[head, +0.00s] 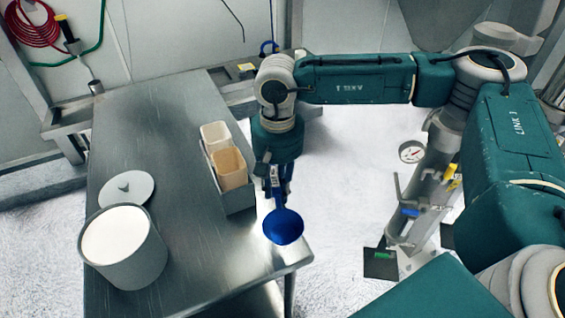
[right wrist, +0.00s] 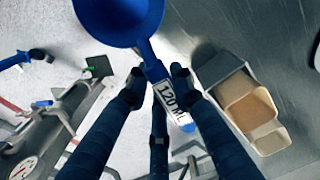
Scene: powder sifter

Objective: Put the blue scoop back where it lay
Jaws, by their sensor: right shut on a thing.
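The blue scoop (head: 284,227) hangs from my right gripper (head: 276,186), its round bowl towards the bottom of the head view. In the right wrist view its bowl (right wrist: 120,16) is at the top, and the handle, with a white "120 ML" label (right wrist: 172,97), runs between the fingers of my right gripper (right wrist: 158,76). That gripper is shut on the handle. In the head view the bowl overlaps the right front corner of the steel table (head: 170,210); its height above it is unclear. My left gripper is not in view.
A grey bin (head: 241,199) with a white box (head: 214,133) and a tan box (head: 230,168) stands at the table's right edge. A tub of white powder (head: 124,246) and a round lid (head: 127,188) are at the left. A metal apparatus with a gauge (head: 411,152) stands right.

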